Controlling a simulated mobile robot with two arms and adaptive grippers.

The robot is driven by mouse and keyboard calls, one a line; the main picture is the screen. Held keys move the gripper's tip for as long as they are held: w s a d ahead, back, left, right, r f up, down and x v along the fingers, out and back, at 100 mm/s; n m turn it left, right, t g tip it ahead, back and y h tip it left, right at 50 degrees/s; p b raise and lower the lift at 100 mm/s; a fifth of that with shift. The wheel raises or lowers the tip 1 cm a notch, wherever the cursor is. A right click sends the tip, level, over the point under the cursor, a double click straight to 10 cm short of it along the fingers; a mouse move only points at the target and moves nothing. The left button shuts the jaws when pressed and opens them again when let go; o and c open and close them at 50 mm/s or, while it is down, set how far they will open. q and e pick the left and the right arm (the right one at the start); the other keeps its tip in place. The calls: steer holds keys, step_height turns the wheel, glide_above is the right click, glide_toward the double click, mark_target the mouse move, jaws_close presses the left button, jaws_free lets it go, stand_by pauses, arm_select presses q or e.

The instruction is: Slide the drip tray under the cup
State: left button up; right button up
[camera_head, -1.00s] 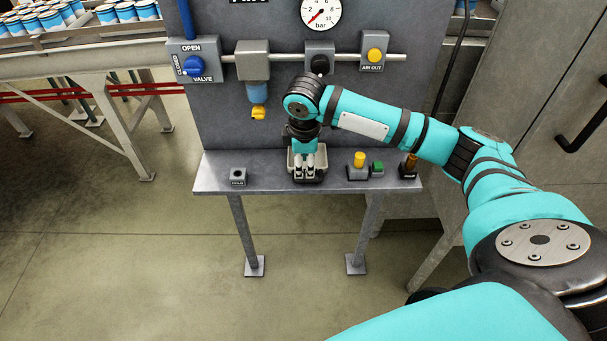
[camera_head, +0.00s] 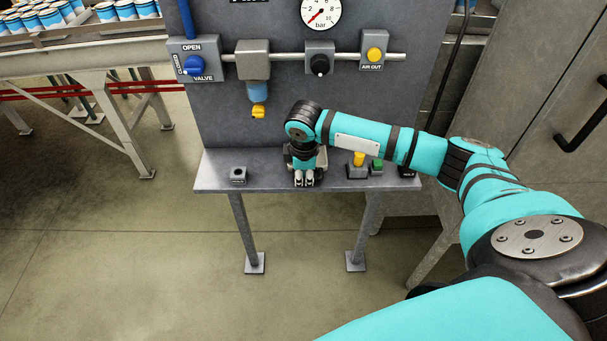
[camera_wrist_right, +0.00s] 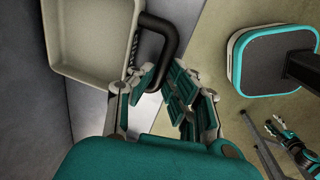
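The cup is the blue bowl (camera_head: 257,92) with a yellow drain knob, hanging under the grey regulator on the panel. The beige drip tray (camera_wrist_right: 92,38) shows at the upper left of the right wrist view, with a black loop handle (camera_wrist_right: 172,40). In the head view the tray is mostly hidden behind my right gripper, on the shelf to the right of the cup. My right gripper (camera_head: 304,180) points down at the shelf's front edge. In the wrist view its fingers (camera_wrist_right: 163,82) are apart, close to the handle's end; contact is unclear.
The grey shelf (camera_head: 265,178) is clear between the tray and a small black-topped block (camera_head: 238,174) at left. A yellow knob (camera_head: 358,160) and a green button (camera_head: 377,166) stand close right of my gripper. A valve (camera_head: 194,66) is on the panel.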

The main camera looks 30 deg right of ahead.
jaws_close()
steer(key=shift+w+a, duration=0.1)
steer(key=shift+a, duration=0.15)
steer(key=w+a, duration=0.2)
steer(key=a, duration=0.1)
steer(key=w+a+p, duration=0.1)
steer(key=w+a, duration=0.1)
steer(key=a, duration=0.1)
steer(key=w+a+p, duration=0.1)
steer(key=a, duration=0.2)
steer(key=shift+w+a+r, duration=0.1)
steer(key=shift+w+a, duration=0.15)
steer(key=shift+w, duration=0.15)
steer(key=o, duration=0.6)
jaws_free()
steer(key=shift+w+a, duration=0.1)
steer(key=shift+a, duration=0.05)
steer(key=shift+o, duration=0.2)
